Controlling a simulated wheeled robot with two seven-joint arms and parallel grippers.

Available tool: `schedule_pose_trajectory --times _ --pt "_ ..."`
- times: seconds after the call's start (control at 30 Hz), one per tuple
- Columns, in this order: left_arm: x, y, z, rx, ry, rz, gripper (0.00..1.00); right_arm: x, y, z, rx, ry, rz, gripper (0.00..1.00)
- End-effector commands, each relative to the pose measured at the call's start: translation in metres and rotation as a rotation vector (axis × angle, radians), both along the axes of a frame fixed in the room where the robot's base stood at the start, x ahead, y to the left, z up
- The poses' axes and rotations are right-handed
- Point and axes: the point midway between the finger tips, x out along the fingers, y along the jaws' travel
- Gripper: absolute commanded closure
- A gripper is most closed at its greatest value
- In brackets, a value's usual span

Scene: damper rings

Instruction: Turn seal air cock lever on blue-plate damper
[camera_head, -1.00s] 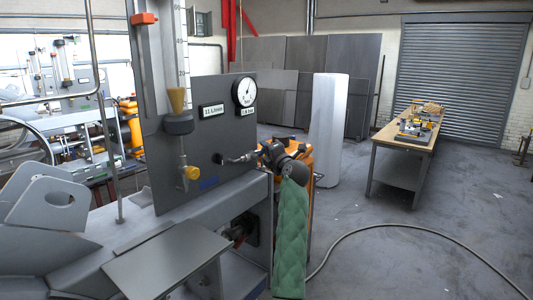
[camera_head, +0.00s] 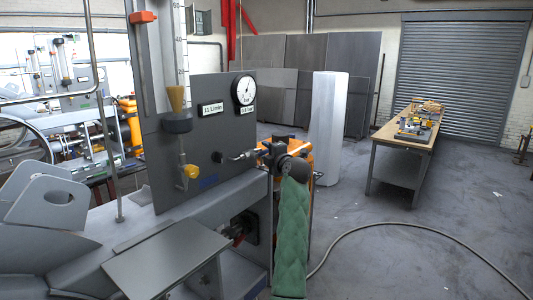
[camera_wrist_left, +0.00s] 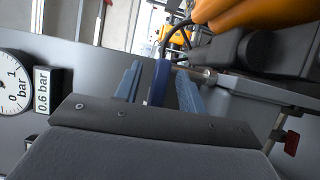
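A thin metal fitting (camera_head: 240,156) comes off the panel below the gauge. My dark left gripper (camera_head: 264,153) is by its outer end; its fingertips are too small to judge there. In the left wrist view, my left gripper (camera_wrist_left: 160,85) has its two blue-grey fingers apart, one on each side of a blue lever (camera_wrist_left: 160,80). Narrow gaps show beside the lever. A metal rod (camera_wrist_left: 198,73) runs behind the right finger. My right gripper is not in view.
A round gauge (camera_head: 244,90) is above the fitting; it also shows in the left wrist view (camera_wrist_left: 12,85). A red handle (camera_head: 240,236) is below. Orange equipment (camera_wrist_left: 250,15) is close beside the gripper. A workbench (camera_head: 400,140) stands far right; a hose crosses the floor.

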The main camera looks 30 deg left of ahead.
Motion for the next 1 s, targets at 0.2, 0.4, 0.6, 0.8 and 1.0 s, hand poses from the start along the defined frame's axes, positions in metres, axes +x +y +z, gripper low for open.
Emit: schedule_pose_trajectory --times 0.2,0.4,0.6,0.8,1.0 --pt "-0.004 -0.006 -0.001 -0.001 0.001 0.000 0.60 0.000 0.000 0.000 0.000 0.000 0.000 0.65" --pt "-0.007 -0.011 -0.001 0.000 0.000 0.000 0.60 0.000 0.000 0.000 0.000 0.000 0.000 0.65" --pt "-0.007 -0.012 0.000 0.000 0.000 0.000 0.60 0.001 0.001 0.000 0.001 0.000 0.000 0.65" --pt "-0.008 -0.013 0.000 0.000 0.000 0.000 0.60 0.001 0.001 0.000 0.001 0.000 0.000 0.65" --pt "-0.012 -0.023 0.000 0.000 -0.001 -0.002 0.60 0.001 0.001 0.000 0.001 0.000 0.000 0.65"
